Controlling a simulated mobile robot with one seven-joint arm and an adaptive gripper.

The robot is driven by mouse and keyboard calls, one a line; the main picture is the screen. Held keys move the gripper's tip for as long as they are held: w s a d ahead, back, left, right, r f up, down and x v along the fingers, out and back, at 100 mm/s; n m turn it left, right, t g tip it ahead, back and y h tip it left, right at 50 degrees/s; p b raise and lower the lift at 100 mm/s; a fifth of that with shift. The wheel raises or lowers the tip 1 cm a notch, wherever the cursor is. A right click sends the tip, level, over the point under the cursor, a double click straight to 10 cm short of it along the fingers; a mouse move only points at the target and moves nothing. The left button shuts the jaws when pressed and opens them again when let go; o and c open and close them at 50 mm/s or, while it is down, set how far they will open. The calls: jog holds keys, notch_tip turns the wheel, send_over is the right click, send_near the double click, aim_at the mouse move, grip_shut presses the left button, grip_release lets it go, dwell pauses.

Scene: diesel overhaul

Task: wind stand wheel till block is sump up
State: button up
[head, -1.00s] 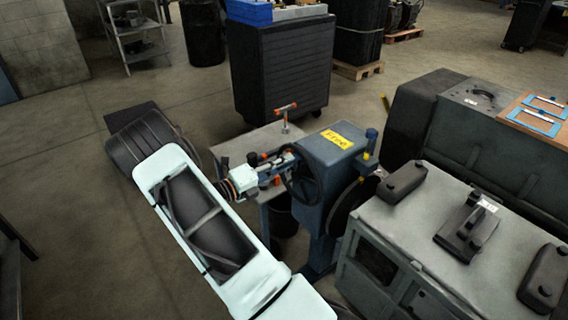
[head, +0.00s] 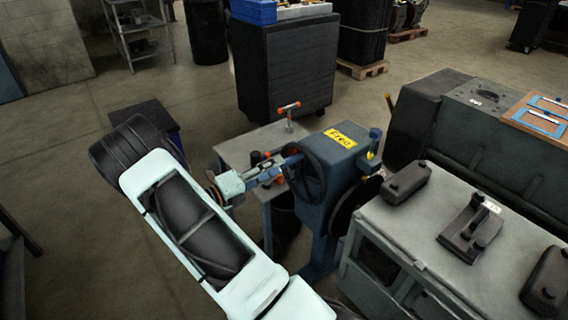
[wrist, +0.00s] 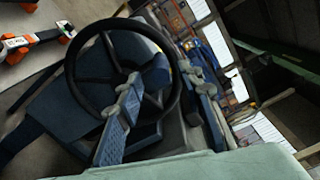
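The blue stand (head: 340,165) with a yellow label stands mid-view in the head view. Its dark spoked wheel (head: 303,172) faces my arm, and the wheel also fills the left half of the wrist view (wrist: 75,80). My gripper (head: 278,166) is at the wheel's near side. In the wrist view my gripper (wrist: 163,76) has its fingers spread, one across the wheel's face and one outside the rim, with nothing clearly clamped. A blue piece shows between them near the wheel.
A small grey table (head: 240,150) with an orange-handled tool (head: 289,112) stands behind the wheel. A black cabinet (head: 285,75) is at the back. Grey machinery (head: 465,130) with a wooden board (head: 540,115) fills the right.

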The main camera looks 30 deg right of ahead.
jog(key=a, duration=0.7)
jog(key=shift+s, duration=0.25)
jog(key=shift+r, duration=0.1)
